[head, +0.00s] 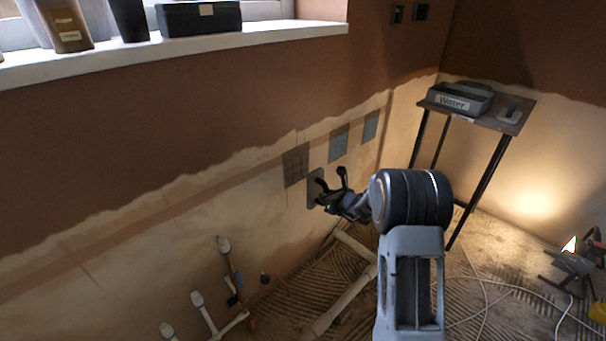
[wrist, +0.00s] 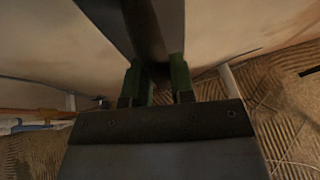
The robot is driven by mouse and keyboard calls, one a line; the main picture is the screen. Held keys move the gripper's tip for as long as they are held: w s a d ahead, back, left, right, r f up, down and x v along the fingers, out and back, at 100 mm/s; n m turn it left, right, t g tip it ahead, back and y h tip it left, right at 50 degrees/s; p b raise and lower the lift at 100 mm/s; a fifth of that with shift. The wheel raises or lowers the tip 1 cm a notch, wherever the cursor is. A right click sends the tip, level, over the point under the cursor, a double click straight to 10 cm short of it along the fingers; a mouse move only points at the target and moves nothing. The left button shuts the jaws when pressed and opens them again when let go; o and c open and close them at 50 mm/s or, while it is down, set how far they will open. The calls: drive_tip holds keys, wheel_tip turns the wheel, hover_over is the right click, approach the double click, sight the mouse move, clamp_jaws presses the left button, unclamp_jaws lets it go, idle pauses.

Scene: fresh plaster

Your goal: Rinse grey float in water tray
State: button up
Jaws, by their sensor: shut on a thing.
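My gripper (head: 327,197) is by the lower wall, out to the left of my arm. It is shut on the dark handle of a grey float (head: 314,188), whose flat plate faces the pale wall; I cannot tell whether it touches. In the wrist view, the green fingers of my gripper (wrist: 158,80) close on the dark bar of the float (wrist: 148,32). The water tray (head: 462,99), a grey box labelled "Water", stands on a small table at the back right, well apart from my gripper. Its inside is mostly hidden.
The table (head: 508,126) on thin dark legs also carries a small flat tool (head: 511,113) right of the tray. Grey squares (head: 339,143) mark the wall. Pipes (head: 210,315) rise at lower left. A lamp (head: 572,262) and cables lie on the right floor.

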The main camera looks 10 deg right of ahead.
drive_tip(key=s+r+g+h+p, duration=0.1)
drive_tip(key=r+g+p, duration=0.1)
drive_tip(key=p, duration=0.4)
drive_tip(key=s+a+r+g+h+p, duration=0.1)
drive_tip(key=s+r+p, duration=0.1)
drive_tip(key=p, duration=0.5)
drive_tip(key=s+r+g+h+p, duration=0.1)
drive_tip(key=s+r+g+p, duration=0.1)
drive_tip(key=p, duration=0.5)
drive_tip(key=shift+s+a+r+n+g, duration=0.3)
drive_tip(key=shift+a+r, duration=0.1)
drive_tip(key=shift+r, duration=0.15)
drive_tip(key=shift+f, duration=0.1)
